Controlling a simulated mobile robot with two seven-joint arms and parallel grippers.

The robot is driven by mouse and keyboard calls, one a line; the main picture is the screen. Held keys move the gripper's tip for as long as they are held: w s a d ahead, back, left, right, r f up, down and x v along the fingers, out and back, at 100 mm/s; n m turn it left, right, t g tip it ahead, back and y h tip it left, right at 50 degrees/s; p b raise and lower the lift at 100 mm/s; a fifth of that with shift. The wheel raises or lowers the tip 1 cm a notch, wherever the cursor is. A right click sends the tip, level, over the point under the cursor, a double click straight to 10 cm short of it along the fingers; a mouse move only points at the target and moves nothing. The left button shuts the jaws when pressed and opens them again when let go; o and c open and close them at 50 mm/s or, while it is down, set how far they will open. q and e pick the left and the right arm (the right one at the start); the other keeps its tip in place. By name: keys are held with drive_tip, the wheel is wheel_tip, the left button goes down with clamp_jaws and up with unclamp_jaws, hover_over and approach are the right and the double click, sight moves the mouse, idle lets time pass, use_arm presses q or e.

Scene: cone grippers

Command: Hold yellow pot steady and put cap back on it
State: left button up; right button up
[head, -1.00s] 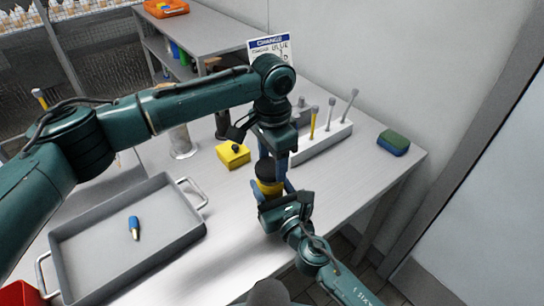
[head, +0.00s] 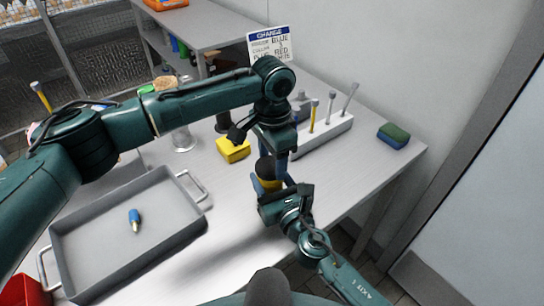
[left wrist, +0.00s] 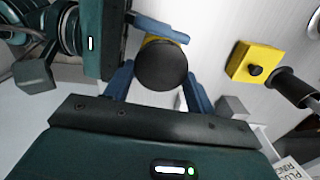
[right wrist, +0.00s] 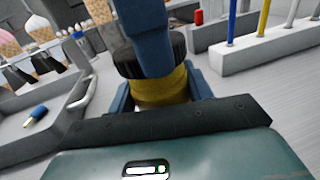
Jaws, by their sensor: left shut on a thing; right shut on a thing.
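The yellow pot (right wrist: 165,88) stands between the fingers of my right gripper (head: 271,190), which is shut on it; it also shows in the head view (head: 269,184). The black cap (left wrist: 162,65) is directly over the pot's mouth, with its lower edge against the yellow body in the right wrist view (right wrist: 127,66). My left gripper (head: 272,162) comes from above and is shut on the cap, its blue fingers at the cap's sides. The cap looks level with the pot, but I cannot tell whether it is fully seated.
A yellow block with a black knob (head: 233,149) sits just left of the grippers. A grey rack (head: 322,138) with upright tools stands behind. A grey tray (head: 75,232) holding a blue item is at left. A green-and-blue sponge (head: 393,136) lies at right.

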use_arm(q)
drive_tip(key=shift+f, duration=0.5)
drive_tip(key=m, duration=0.4)
drive_tip(key=shift+s+f+m, duration=0.1)
drive_tip(key=shift+s+m, duration=0.05)
drive_tip(key=shift+m, duration=0.25)
drive_tip(key=m, duration=0.4)
drive_tip(key=shift+s, duration=0.1)
drive_tip(key=m, duration=0.6)
drive_tip(key=shift+s+a+m, duration=0.1)
drive_tip(key=shift+s+m, duration=0.05)
drive_tip(key=shift+m, duration=0.25)
drive_tip(key=m, duration=1)
drive_tip(key=shift+a, duration=0.25)
drive_tip(key=m, duration=0.4)
drive_tip(key=shift+a+m, duration=0.1)
drive_tip(key=shift+m, duration=0.2)
drive_tip(key=m, duration=0.4)
